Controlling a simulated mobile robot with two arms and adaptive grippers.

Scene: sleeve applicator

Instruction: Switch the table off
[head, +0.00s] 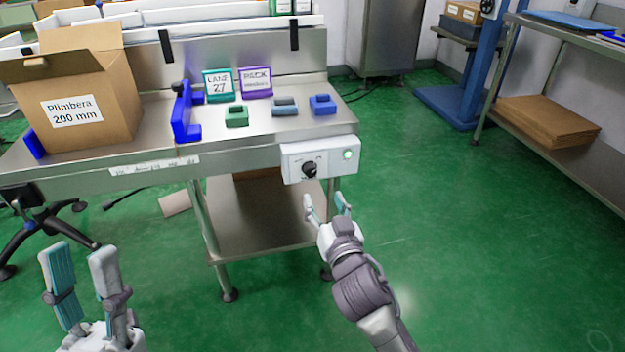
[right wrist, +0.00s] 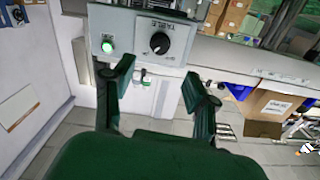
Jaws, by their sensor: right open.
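The steel table (head: 270,125) has a white control box (head: 292,161) on its front right edge. The box carries a black rotary knob (head: 309,170) and a lit green lamp (head: 347,155). In the right wrist view the box, lettered "TABLE", shows the black knob (right wrist: 160,43) and the glowing green lamp (right wrist: 107,47). My right gripper (head: 325,206) is open and empty, just below and in front of the box, apart from the knob. Its fingers also show in the right wrist view (right wrist: 158,90). My left gripper (head: 82,268) is open and empty at lower left.
A cardboard box (head: 110,105) labelled "Plimbera 200 mm" stands on the table's left, beside a blue guide (head: 184,115). Two small signs and green, grey and blue blocks stand to its right. A shelf (head: 570,150) with flat cardboard is at right. The green floor between is clear.

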